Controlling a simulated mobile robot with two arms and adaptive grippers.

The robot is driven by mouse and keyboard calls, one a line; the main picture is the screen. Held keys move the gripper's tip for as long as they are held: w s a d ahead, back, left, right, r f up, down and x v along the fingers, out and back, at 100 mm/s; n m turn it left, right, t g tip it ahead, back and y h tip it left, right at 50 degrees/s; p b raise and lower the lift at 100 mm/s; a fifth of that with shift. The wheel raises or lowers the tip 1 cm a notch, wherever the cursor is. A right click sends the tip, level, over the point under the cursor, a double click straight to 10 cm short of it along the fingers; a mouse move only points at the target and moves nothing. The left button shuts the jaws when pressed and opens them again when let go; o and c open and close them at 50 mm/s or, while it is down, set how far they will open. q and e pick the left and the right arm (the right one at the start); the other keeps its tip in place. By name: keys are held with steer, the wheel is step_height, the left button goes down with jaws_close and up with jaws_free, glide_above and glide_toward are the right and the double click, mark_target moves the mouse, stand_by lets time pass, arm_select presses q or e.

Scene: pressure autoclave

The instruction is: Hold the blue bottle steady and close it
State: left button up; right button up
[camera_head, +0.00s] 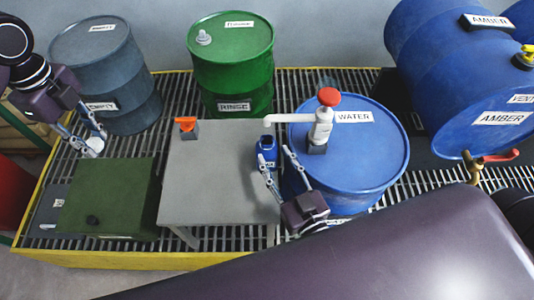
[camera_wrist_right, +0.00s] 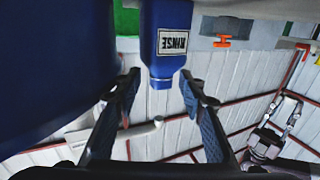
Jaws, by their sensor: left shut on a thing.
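The blue bottle (camera_head: 267,149) stands upright at the right edge of the grey table. In the right wrist view the bottle (camera_wrist_right: 172,17) appears upside down, with a RINSE label and a narrow blue neck. My right gripper (camera_head: 275,159) is open, its fingers spread on either side of the bottle's line; in the wrist view the gripper (camera_wrist_right: 160,85) shows a gap to the bottle's sides. My left gripper (camera_head: 93,138) is shut on a small white round thing (camera_head: 93,147), perhaps a cap, above the grating behind the green box, far left of the bottle.
The grey table (camera_head: 215,185) is mostly bare, with an orange-topped fixture (camera_head: 186,126) at its back left. The blue WATER drum (camera_head: 380,150) with a white pump (camera_head: 318,125) stands close right of the bottle. A green box (camera_head: 108,200) stands left of the table.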

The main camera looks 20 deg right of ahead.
mark_target(269, 148)
steer(key=w, duration=0.3)
steer(key=w+p, duration=0.1)
steer(key=w, duration=0.1)
steer(key=shift+a+r, duration=0.15)
steer(key=shift+a, duration=0.25)
steer(key=shift+c, duration=0.6)
jaws_close()
